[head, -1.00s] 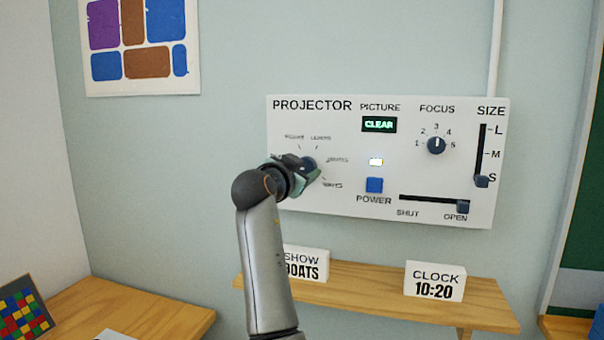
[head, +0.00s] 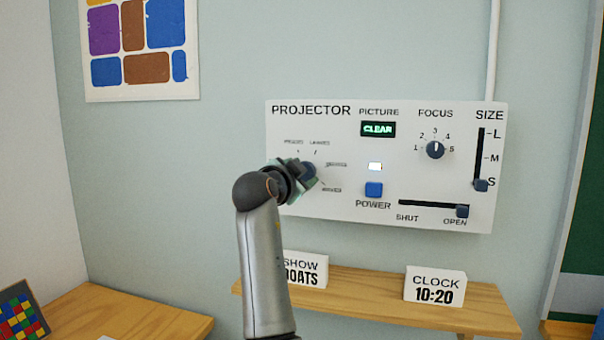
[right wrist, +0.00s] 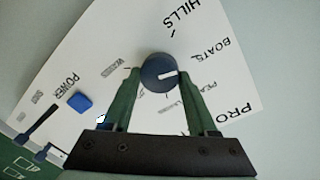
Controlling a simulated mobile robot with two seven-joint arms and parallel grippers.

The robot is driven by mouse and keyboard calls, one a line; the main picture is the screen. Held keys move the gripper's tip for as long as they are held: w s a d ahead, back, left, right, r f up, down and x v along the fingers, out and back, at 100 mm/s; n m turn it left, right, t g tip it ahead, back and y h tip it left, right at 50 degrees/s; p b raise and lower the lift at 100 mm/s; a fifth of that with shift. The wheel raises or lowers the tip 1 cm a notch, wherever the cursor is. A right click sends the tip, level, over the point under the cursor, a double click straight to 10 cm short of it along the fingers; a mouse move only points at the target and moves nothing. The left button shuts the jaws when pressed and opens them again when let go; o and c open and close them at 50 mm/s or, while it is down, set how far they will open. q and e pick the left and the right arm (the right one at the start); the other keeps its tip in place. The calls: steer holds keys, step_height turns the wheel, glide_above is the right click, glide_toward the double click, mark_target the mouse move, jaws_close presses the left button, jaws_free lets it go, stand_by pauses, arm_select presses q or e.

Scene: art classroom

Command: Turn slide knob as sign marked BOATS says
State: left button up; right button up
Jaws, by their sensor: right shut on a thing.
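The slide knob (right wrist: 158,73) is a round dark blue dial with a white pointer mark, on the left of the white projector panel. In the right wrist view my right gripper (right wrist: 157,80) is shut on it, one green finger on each side. In the head view my right gripper (head: 304,173) covers most of the knob. The SHOW BOATS sign (head: 308,271) stands on the shelf, its left edge behind my arm. My left gripper is out of view.
The projector panel (head: 400,185) also carries a focus dial (head: 435,149), a size slider (head: 481,185), a blue power button (head: 374,189) and a shutter slider (head: 462,211) at OPEN. The display (head: 378,129) reads CLEAR. A clock sign (head: 435,287) stands on the wooden shelf (head: 375,307) below.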

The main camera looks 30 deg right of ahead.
steer(key=o, duration=1.4)
arm_select(q)
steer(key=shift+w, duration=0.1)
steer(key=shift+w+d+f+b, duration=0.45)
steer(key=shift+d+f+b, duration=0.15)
steer(key=shift+b, duration=0.6)
arm_select(e)
steer(key=v, duration=1.2)
steer(key=shift+s+a+r, duration=0.1)
steer(key=shift+a+r, duration=0.05)
steer(key=shift+a, duration=0.1)
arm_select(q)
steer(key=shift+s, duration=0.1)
